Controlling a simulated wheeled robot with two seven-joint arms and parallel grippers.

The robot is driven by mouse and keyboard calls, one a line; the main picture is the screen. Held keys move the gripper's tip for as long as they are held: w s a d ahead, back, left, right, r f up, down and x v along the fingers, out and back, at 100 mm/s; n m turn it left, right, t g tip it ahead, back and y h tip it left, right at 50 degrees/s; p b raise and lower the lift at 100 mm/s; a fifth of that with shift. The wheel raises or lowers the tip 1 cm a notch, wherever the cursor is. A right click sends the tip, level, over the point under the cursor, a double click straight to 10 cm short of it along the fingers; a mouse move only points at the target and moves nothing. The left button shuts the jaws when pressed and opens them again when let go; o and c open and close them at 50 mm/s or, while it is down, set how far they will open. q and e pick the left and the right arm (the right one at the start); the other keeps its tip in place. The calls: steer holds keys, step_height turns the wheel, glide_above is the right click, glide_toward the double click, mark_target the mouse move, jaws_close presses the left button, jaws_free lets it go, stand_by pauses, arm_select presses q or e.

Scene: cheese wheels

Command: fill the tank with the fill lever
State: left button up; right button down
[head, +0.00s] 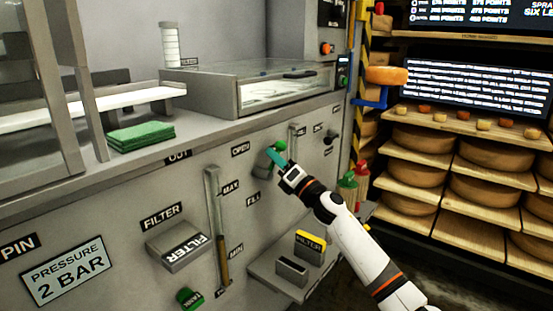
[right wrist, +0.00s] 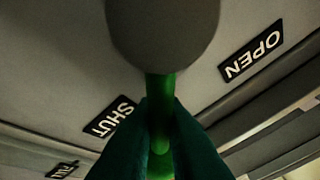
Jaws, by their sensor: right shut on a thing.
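The fill lever (head: 279,146) has a green handle and sits on the grey front panel, near the OPEN sign (head: 240,149) and above a FILL sign (head: 253,198). My right gripper (head: 274,157) is shut on it. In the right wrist view the green handle (right wrist: 160,88) runs down between my dark fingers (right wrist: 160,135), with OPEN and SHUT signs on either side. A vertical level gauge (head: 213,195) stands to the left, between MAX and MIN signs. Its brownish column (head: 222,262) fills the lower part, with its top near MIN. My left gripper is out of view.
A filter box (head: 178,245) juts from the panel at left. A green knob (head: 189,297) is low on the panel. A small shelf (head: 272,270) with filter blocks is below my right arm. Cheese racks (head: 470,224) stand further right.

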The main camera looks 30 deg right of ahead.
steer(key=shift+f, duration=0.1)
steer(key=c, duration=1.5)
jaws_free()
